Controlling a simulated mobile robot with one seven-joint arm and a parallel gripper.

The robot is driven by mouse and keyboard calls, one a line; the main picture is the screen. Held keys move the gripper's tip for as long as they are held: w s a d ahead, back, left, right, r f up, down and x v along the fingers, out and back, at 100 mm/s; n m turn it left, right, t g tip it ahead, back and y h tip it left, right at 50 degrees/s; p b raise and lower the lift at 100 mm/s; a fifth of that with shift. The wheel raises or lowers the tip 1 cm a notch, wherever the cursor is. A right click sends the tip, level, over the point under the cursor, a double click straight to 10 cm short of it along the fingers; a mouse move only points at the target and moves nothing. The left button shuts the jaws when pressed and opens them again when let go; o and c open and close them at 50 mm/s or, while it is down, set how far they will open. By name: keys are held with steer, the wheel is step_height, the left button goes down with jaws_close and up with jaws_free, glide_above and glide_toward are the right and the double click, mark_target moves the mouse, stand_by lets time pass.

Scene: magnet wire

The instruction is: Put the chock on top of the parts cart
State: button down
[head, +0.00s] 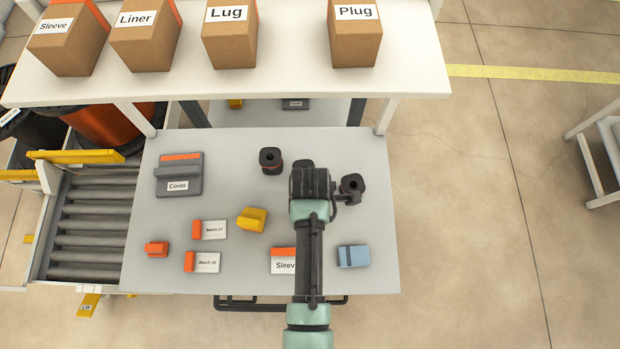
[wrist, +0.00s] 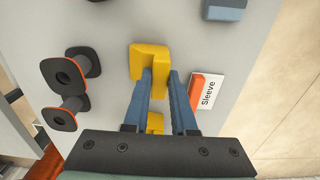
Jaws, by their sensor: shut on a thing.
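The chock (wrist: 148,62) is a yellow stepped block, seen in the wrist view between the fingertips of my gripper (wrist: 160,78). The blue fingers are shut on it. In the head view my gripper (head: 312,190) is over the right part of the grey tabletop and hides the chock. A second, similar yellow block (head: 252,219) lies on the tabletop; it also shows between the fingers, nearer the palm, in the wrist view (wrist: 155,123). I cannot tell for sure which surface is the parts cart; a pale-framed stand (head: 598,165) is cut off at the right edge.
The grey tabletop (head: 225,285) holds dark spools (head: 270,160), a Cover block (head: 178,176), cards and a blue block (head: 354,256). A shelf (head: 420,75) with labelled boxes stands behind. A roller conveyor (head: 90,225) is at left. Open floor (head: 480,220) lies right.

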steer(key=c, duration=0.7)
jaws_free()
steer(key=shift+f, duration=0.1)
step_height(320, 180, up, 12)
steer(key=shift+r+p, duration=0.15)
steer(key=shift+p, duration=0.2)
